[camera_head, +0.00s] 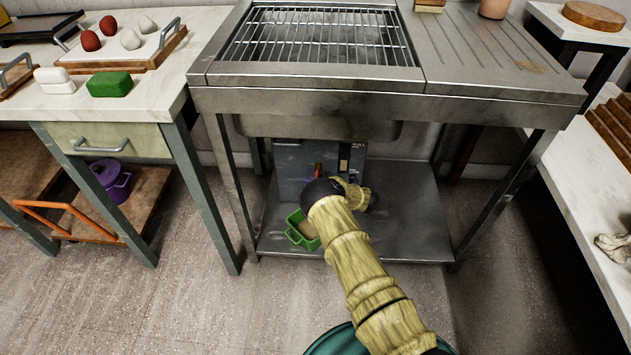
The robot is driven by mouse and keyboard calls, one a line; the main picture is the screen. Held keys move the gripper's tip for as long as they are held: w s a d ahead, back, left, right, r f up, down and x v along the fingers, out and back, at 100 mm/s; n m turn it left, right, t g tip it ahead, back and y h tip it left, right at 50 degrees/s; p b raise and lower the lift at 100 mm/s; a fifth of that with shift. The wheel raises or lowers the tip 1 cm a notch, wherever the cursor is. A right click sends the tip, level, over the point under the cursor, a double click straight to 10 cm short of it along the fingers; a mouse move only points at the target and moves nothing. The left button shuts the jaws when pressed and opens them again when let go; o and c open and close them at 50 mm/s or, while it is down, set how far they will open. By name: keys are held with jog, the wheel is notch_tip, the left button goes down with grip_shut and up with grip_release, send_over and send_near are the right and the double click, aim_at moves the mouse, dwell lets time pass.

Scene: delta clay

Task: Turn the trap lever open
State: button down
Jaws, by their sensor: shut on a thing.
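A grey box-shaped unit (290,160), which looks like the trap, stands on the lower shelf under the sink, with a label at its upper right. A small upright red piece (318,169) shows on its front and may be the lever. Its lower part is hidden behind my arm, so I cannot tell how far it is turned. My olive arm reaches under the sink and bends in front of the unit. The arm hides my gripper, so its fingers and any contact with the lever do not show.
A green tray (294,237) sits on the steel shelf (410,215), left of my arm. The sink (310,75) with its wire rack is above, and its legs flank the space. The shelf's right side is clear. A drawer table (110,140) stands left, a white bench right.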

jog(key=shift+f, duration=0.1)
jog(key=c, duration=1.5)
grip_release()
jog(key=shift+o, duration=0.2)
jog(key=p+v, duration=0.6)
jog(key=v, duration=1.1)
jog(key=shift+d, duration=0.2)
